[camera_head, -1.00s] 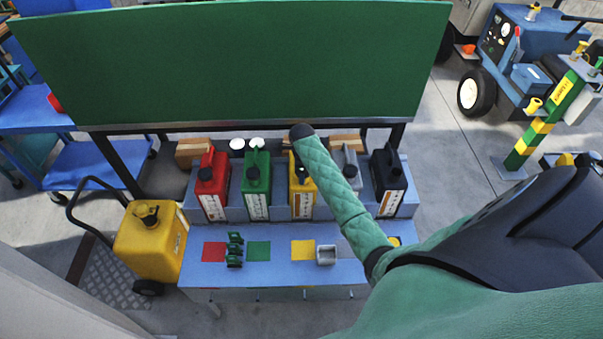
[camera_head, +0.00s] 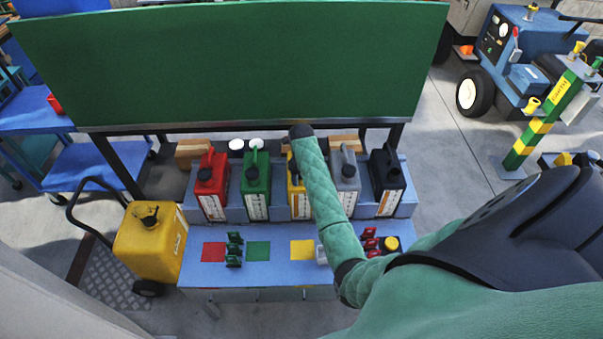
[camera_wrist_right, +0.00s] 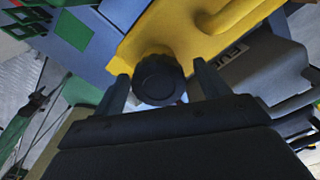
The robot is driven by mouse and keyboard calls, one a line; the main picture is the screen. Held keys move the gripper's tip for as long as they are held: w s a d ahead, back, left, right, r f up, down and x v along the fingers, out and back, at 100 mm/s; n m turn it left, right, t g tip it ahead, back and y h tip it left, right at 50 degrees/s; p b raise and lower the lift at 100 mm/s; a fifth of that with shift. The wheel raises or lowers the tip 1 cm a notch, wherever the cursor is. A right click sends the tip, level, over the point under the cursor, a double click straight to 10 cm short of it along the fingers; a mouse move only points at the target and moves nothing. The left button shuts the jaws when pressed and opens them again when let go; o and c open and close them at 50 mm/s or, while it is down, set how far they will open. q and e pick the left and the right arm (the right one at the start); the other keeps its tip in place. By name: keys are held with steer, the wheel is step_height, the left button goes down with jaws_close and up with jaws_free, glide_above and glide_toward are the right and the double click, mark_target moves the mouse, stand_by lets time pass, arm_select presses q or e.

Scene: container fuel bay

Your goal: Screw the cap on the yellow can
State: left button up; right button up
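The yellow can (camera_head: 296,205) stands in the blue rack, mostly covered by my right forearm in the head view. In the right wrist view the yellow can (camera_wrist_right: 215,38) shows close up with a round black cap (camera_wrist_right: 159,80) at its neck. I cannot tell how tightly the cap sits. My right gripper (camera_wrist_right: 161,72) is open, with one finger on either side of the cap and narrow gaps visible. It is hidden behind the forearm in the head view. My left gripper is not in view.
Red (camera_head: 212,187), green (camera_head: 256,188), grey (camera_head: 345,182) and black (camera_head: 387,182) cans share the rack. The blue bench (camera_head: 230,272) carries green clamps (camera_head: 234,249), red clamps (camera_head: 371,241) and colored squares. A green panel (camera_head: 235,65) stands behind. A yellow tank cart (camera_head: 150,242) stands left.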

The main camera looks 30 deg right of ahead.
steer(key=shift+f, duration=0.1)
steer(key=shift+w+n, duration=0.1)
steer(key=shift+n, duration=0.7)
steer(key=n, duration=0.6)
steer(key=shift+n, duration=0.3)
steer(key=n, duration=1.9)
steer(key=shift+n, duration=0.4)
steer(key=n, duration=0.4)
